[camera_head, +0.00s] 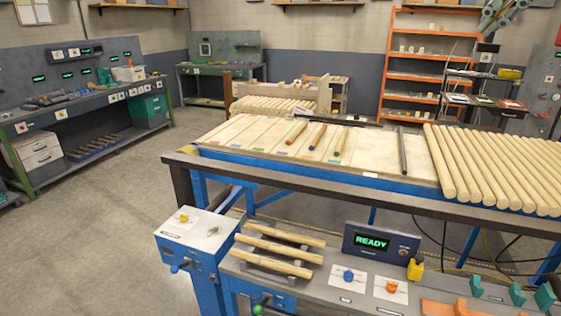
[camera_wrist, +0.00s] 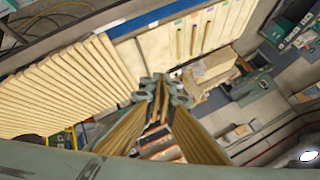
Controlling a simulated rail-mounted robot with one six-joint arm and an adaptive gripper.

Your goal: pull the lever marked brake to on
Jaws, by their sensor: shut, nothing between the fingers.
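No lever can be read as marked brake; the labels are too small. In the head view, a blue control box (camera_head: 188,243) stands left of the front bench, with a yellow knob (camera_head: 183,219) on top and a blue-ended handle (camera_head: 178,266) on its front. A green ball-ended handle (camera_head: 258,309) shows at the bottom edge, partly cut off. The bench top has a blue knob (camera_head: 348,275) and an orange knob (camera_head: 390,288) on white plates. My gripper (camera_wrist: 160,82) shows in the wrist view, shut and empty, with the wood-laden table behind it.
A display reading READY (camera_head: 372,243) stands on the front bench beside several short wooden rods (camera_head: 272,250). Behind is a blue-framed table (camera_head: 300,172) with long dowels (camera_head: 485,170) at right. Open floor (camera_head: 95,225) lies to the left.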

